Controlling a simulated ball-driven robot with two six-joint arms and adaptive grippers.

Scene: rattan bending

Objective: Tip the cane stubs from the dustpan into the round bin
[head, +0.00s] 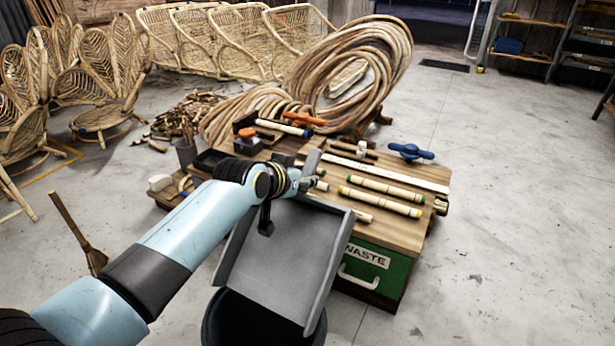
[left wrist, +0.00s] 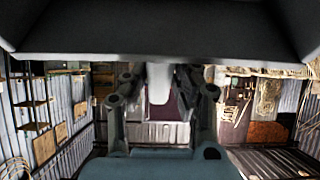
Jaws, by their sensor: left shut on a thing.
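The grey dustpan (head: 285,255) hangs in the lower middle of the head view, tilted with its low front edge over the dark round bin (head: 250,325). The pan's visible floor looks bare; I see no cane stubs on it. The bin is partly covered by the pan and cut off by the picture's bottom edge, so its inside is hidden. My left gripper (head: 304,182) is shut on the dustpan at its far, upper end. In the left wrist view the pan (left wrist: 160,28) spans the top, with the fingers (left wrist: 160,92) closed on its pale handle. My right gripper is not in view.
The wooden workbench (head: 410,235) with cane pieces and tools stands just behind the pan. Its green WASTE drawer (head: 372,262) is beside the pan. Coiled rattan (head: 360,70) and chairs fill the back. Floor at right is clear.

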